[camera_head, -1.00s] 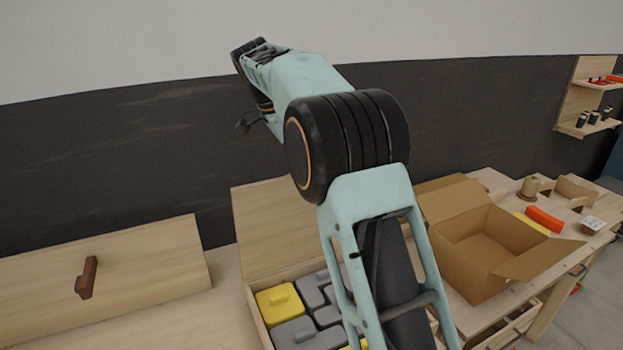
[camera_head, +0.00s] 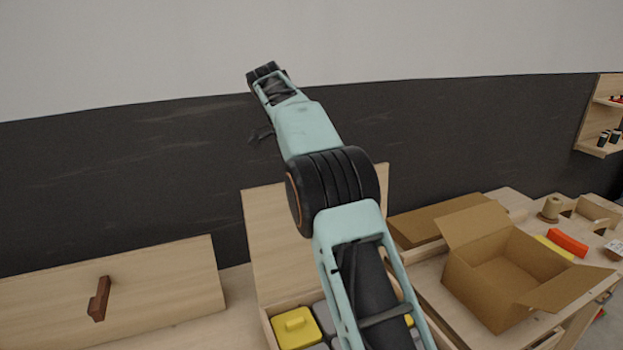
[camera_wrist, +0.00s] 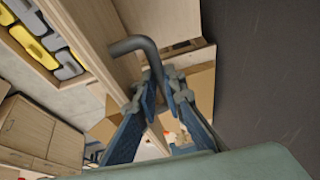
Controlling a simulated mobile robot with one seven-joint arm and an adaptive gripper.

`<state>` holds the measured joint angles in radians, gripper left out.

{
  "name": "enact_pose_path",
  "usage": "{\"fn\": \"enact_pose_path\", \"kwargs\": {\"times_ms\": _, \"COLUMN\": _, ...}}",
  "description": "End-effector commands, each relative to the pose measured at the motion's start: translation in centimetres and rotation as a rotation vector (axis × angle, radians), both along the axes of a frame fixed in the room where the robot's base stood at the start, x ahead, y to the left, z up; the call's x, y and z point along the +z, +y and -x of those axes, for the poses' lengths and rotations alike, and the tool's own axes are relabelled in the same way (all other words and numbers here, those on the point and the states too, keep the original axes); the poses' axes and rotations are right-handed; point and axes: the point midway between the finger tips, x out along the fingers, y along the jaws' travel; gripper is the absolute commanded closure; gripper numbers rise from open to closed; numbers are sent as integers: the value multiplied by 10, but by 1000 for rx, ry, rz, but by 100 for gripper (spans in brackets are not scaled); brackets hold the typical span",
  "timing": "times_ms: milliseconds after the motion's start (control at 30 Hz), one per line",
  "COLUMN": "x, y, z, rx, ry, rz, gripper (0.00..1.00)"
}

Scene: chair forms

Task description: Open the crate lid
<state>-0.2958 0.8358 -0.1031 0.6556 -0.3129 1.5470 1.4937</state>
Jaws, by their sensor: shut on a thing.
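The crate (camera_head: 268,326) at the bottom centre of the head view holds yellow and grey blocks. Its pale wooden lid (camera_head: 268,240) stands up steeply along the back, so the crate is open. My arm hides part of both. In the wrist view, the lid (camera_wrist: 95,40) is a wooden panel beside the crate's yellow and grey blocks. A grey bent handle (camera_wrist: 135,44) sticks out from it. My gripper (camera_wrist: 163,88) is shut on the end of this handle, with blue fingers on either side. In the head view I cannot make out the fingers.
Another wooden panel with a brown handle (camera_head: 99,299) stands at the left. An open cardboard box (camera_head: 480,285) is to the right of the crate. A worktable beyond it carries an orange block (camera_head: 568,243) and a spool (camera_head: 550,209). A dark wall (camera_head: 120,190) runs behind.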

Motion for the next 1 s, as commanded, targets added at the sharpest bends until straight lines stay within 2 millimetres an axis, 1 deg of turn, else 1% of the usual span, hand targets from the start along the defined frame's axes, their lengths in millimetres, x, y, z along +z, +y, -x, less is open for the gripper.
{"fn": "enact_pose_path", "kwargs": {"times_ms": 33, "x": -14, "y": 2, "z": 4, "rx": 0, "ry": 30, "rz": -3, "gripper": 100}}
{"fn": "enact_pose_path", "kwargs": {"times_ms": 167, "x": -14, "y": 2, "z": 4, "rx": 0, "ry": 30, "rz": -3, "gripper": 100}}
{"fn": "enact_pose_path", "kwargs": {"times_ms": 200, "x": -14, "y": 2, "z": 4, "rx": 0, "ry": 31, "rz": -3, "gripper": 88}}
{"fn": "enact_pose_path", "kwargs": {"times_ms": 333, "x": -13, "y": 2, "z": 3, "rx": -1, "ry": 27, "rz": -3, "gripper": 74}}
{"fn": "enact_pose_path", "kwargs": {"times_ms": 367, "x": -12, "y": 1, "z": 3, "rx": 0, "ry": 24, "rz": -3, "gripper": 73}}
{"fn": "enact_pose_path", "kwargs": {"times_ms": 733, "x": -3, "y": 2, "z": 2, "rx": -1, "ry": 14, "rz": -1, "gripper": 73}}
{"fn": "enact_pose_path", "kwargs": {"times_ms": 1000, "x": 23, "y": 13, "z": 7, "rx": -1, "ry": 14, "rz": -1, "gripper": 73}}
